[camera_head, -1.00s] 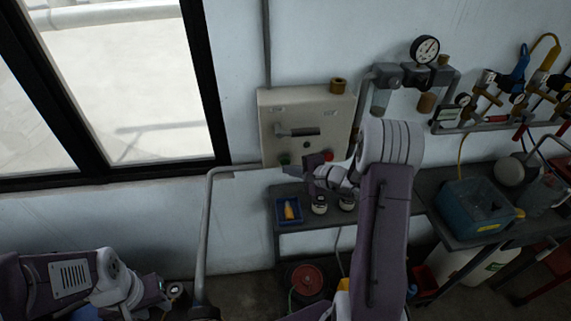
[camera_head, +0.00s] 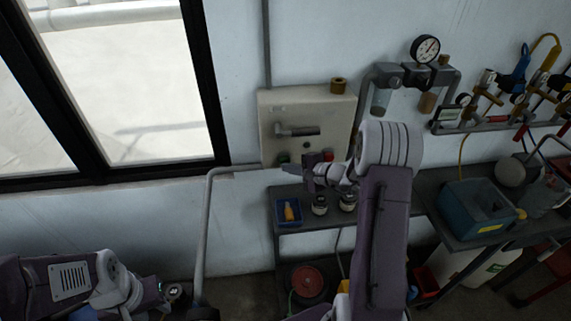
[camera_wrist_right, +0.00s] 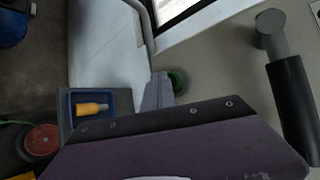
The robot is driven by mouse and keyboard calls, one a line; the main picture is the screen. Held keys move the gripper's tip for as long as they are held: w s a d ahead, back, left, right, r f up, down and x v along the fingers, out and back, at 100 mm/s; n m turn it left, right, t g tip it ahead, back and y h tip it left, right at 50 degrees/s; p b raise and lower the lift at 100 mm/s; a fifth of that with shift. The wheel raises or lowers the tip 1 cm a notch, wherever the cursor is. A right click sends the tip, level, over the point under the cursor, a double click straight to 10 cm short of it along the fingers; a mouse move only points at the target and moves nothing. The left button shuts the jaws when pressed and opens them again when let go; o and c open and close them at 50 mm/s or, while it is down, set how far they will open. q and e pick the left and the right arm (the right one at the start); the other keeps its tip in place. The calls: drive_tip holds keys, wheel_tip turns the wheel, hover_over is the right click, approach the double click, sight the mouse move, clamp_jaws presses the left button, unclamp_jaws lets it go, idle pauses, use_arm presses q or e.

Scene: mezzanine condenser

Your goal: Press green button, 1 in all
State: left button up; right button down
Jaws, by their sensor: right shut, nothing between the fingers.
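The green button (camera_head: 283,158) sits low on the left of the beige panel box (camera_head: 290,108) on the wall. In the right wrist view the green button (camera_wrist_right: 180,80) shows as a dark green disc in a round collar. My right gripper (camera_head: 288,170) is shut and empty, its tip just below the button. In the wrist view its grey fingertips (camera_wrist_right: 158,88) overlap the collar's left side; I cannot tell whether they touch it. My left gripper (camera_head: 172,293) is low at the lower left, away from the panel; its jaws are not clear.
The panel also has a dark lever handle (camera_head: 298,130) and a red button (camera_head: 328,155). Below is a shelf with a blue tray (camera_head: 278,216) and two jars (camera_head: 319,205). A grey pipe rail (camera_head: 207,220) runs left of it. A teal basin (camera_head: 470,212) stands right.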

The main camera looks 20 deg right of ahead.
drive_tip(key=shift+w, duration=0.25)
idle(0.5)
drive_tip(key=shift+s+a+b, duration=0.15)
drive_tip(key=shift+s+b, duration=0.65)
drive_tip(key=shift+s, duration=0.15)
drive_tip(key=shift+s+a+b, duration=0.2)
drive_tip(key=shift+s+b, duration=0.3)
drive_tip(key=shift+s, duration=0.3)
drive_tip(key=shift+s+a+b, duration=0.25)
drive_tip(key=shift+s+b, duration=0.2)
drive_tip(key=shift+s, duration=0.35)
drive_tip(key=shift+s+a+b, duration=0.2)
drive_tip(key=shift+s+b, duration=0.3)
drive_tip(key=shift+s, duration=0.3)
